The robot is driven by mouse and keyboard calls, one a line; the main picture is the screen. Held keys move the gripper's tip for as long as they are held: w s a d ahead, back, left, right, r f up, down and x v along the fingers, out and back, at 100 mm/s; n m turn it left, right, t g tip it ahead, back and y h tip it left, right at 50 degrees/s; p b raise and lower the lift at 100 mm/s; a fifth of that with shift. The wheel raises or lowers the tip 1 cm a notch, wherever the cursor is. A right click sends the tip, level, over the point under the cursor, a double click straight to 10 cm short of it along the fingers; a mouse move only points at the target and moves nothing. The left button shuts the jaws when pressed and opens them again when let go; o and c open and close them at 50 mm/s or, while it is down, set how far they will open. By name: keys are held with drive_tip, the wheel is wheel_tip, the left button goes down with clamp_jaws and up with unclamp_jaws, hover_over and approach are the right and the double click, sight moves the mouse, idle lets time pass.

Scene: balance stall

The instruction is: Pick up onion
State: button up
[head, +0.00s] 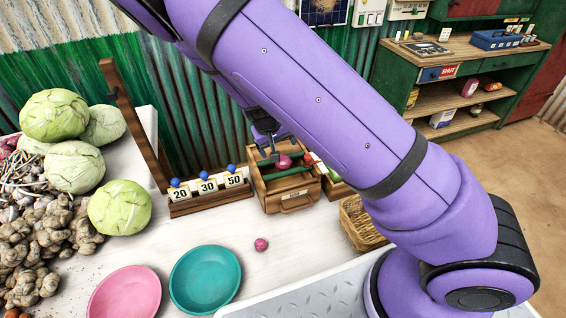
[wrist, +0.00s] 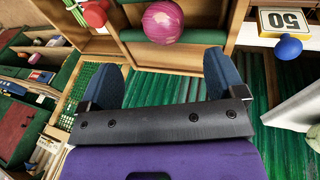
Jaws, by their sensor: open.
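A round purple-pink onion (head: 284,162) sits in a wooden crate (head: 291,197) with green strips, at the back of the table. In the wrist view the onion (wrist: 163,22) is at the top, beyond the fingertips and roughly between them sideways. A smaller purple-pink onion (head: 261,245) lies alone on the white tabletop in front of the crate. My gripper (head: 268,158) is over the crate, close to the onion; the wrist view shows its two blue fingers (wrist: 161,75) spread with nothing between them. Whether a finger touches the onion I cannot tell.
Number cards 20, 30 and 50 with blue knobs stand in a wooden rack (head: 208,190) left of the crate. A wicker basket (head: 361,224) is to the right. A pink bowl (head: 125,293) and a teal bowl (head: 205,280) are in front.

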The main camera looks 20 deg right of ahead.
sight(286, 159)
drive_tip(key=shift+s+x, duration=0.1)
drive_tip(key=shift+x, duration=2.05)
drive_tip(key=shift+s+x, duration=0.15)
drive_tip(key=shift+x, duration=2)
drive_tip(key=shift+a+f, duration=0.1)
drive_tip(key=shift+a, duration=0.1)
drive_tip(key=c, duration=1.1)
drive_tip(key=shift+r, duration=0.5)
drive_tip(key=r, duration=0.1)
drive_tip(key=s+r, duration=0.1)
drive_tip(key=shift+s+r, duration=0.15)
drive_tip(key=shift+r, duration=0.2)
drive_tip(key=s, duration=0.5)
drive_tip(key=s+r, duration=0.1)
drive_tip(key=s, duration=0.8)
drive_tip(key=shift+s+r, duration=0.15)
drive_tip(key=shift+s, duration=0.2)
